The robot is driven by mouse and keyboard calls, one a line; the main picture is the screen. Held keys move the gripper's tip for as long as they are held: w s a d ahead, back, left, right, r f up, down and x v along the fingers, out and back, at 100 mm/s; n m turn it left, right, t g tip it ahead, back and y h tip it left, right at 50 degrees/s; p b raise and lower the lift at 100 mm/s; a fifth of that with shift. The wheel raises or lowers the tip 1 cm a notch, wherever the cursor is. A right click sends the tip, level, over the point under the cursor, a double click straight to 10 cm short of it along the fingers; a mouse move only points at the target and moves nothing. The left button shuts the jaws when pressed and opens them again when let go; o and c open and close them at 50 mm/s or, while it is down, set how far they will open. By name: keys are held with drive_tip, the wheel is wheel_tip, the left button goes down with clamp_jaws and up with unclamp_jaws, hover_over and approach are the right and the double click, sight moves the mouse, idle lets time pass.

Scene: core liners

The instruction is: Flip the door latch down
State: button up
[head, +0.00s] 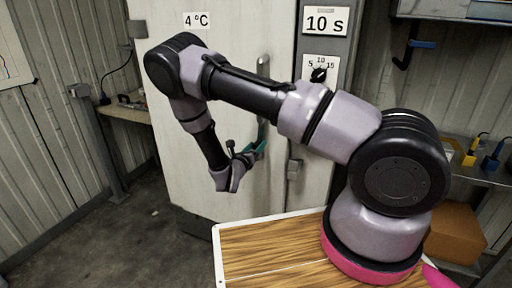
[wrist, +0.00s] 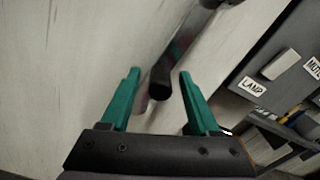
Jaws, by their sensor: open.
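A tall pale door (head: 230,100) stands ahead with a long vertical metal handle (head: 263,72) near its right side. In the wrist view, a dark-ended bar (wrist: 161,92), which looks like the handle's lower end, shows between my fingers. A small grey block (head: 294,168) sits at the door's right edge; I cannot tell whether it or the bar is the latch. My gripper (head: 259,149) is open at the lower part of the handle, and its green fingers (wrist: 160,75) are on either side of the bar. Contact cannot be told.
A dial (head: 319,75) is on the panel right of the door, under a "10 s" sign (head: 325,21). A wooden-topped table (head: 265,245) is below my arm. A cardboard box (head: 455,235) and shelf (head: 480,175) are at right. Floor at left is clear.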

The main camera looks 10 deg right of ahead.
clamp_jaws()
idle(1.3)
